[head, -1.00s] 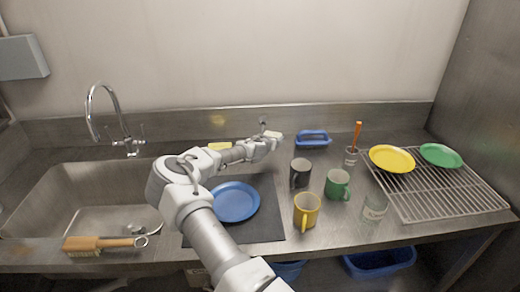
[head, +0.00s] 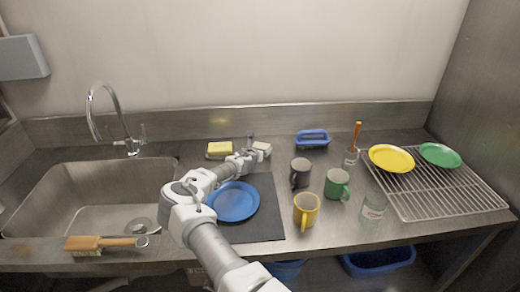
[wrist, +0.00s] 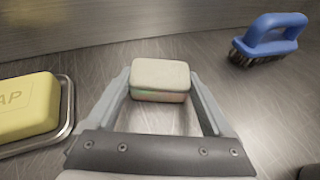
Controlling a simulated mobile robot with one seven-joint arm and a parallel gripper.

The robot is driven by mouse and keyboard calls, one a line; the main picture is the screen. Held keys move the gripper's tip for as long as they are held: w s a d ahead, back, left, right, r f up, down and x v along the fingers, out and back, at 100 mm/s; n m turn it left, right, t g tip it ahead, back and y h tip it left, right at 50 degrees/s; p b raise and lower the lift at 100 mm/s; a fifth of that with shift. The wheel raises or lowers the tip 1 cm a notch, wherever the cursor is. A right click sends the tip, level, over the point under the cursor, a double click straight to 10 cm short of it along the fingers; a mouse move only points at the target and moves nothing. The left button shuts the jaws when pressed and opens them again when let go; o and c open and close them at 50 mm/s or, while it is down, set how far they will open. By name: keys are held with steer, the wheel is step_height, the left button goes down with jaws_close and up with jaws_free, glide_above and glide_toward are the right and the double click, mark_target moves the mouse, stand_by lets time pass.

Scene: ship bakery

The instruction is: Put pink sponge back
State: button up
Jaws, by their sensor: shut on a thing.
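A small block-shaped sponge (wrist: 160,78) sits between my fingertips in the wrist view. Its top looks cream, and its side shows faint pink and green tints. It also shows at the arm's end in the head view (head: 263,147). My gripper (wrist: 162,92) is shut on it, with one finger on each side. In the head view my gripper (head: 254,147) is over the back of the counter, behind the blue plate. Whether the sponge touches the counter is hard to tell.
Yellow soap (wrist: 25,105) in a metal dish (wrist: 67,108) lies left of my gripper. A blue-handled brush (wrist: 272,38) is to the right by the back wall. A blue plate (head: 234,202), mugs, including a black one (head: 300,173), and a drying rack (head: 440,205) stand nearby.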

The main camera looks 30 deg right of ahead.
steer(key=shift+f+b, duration=0.25)
steer(key=shift+b, duration=0.05)
steer(key=o, duration=1)
steer(key=shift+r, duration=0.1)
steer(key=shift+o, duration=0.2)
